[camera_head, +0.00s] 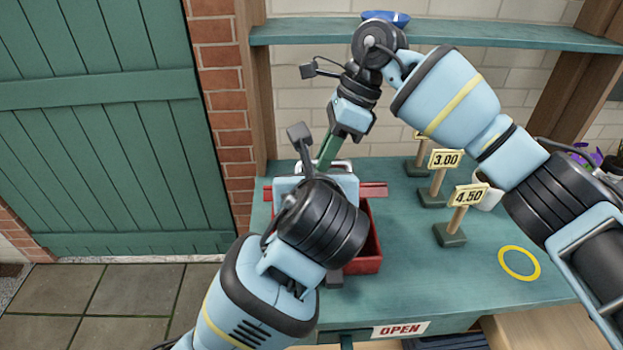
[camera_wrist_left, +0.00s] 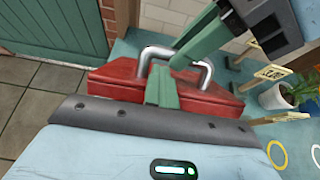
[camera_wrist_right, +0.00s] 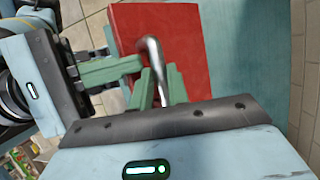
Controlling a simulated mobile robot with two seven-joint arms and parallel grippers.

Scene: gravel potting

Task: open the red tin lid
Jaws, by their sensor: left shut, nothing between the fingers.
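The red tin (camera_head: 369,262) stands on the teal bench, mostly hidden behind my left arm. Its dark inside shows at the right, and the red lid (camera_head: 375,190) appears raised at the back; its exact tilt is hidden. The lid (camera_wrist_left: 115,80) carries a silver handle (camera_wrist_left: 150,52), which also shows in the right wrist view (camera_wrist_right: 152,52). My right gripper (camera_head: 327,158) reaches down from behind, its green fingers (camera_wrist_right: 162,88) on both sides of the handle and apparently shut on it. My left gripper (camera_wrist_left: 161,86) is shut and empty, close in front of the lid and handle.
Price signs (camera_head: 444,160) (camera_head: 467,196) stand on the bench to the right, with a white plant pot (camera_head: 489,199) behind. A yellow ring (camera_head: 519,263) lies at the right front. A teal shelf (camera_head: 300,32) runs above. The bench between tin and signs is clear.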

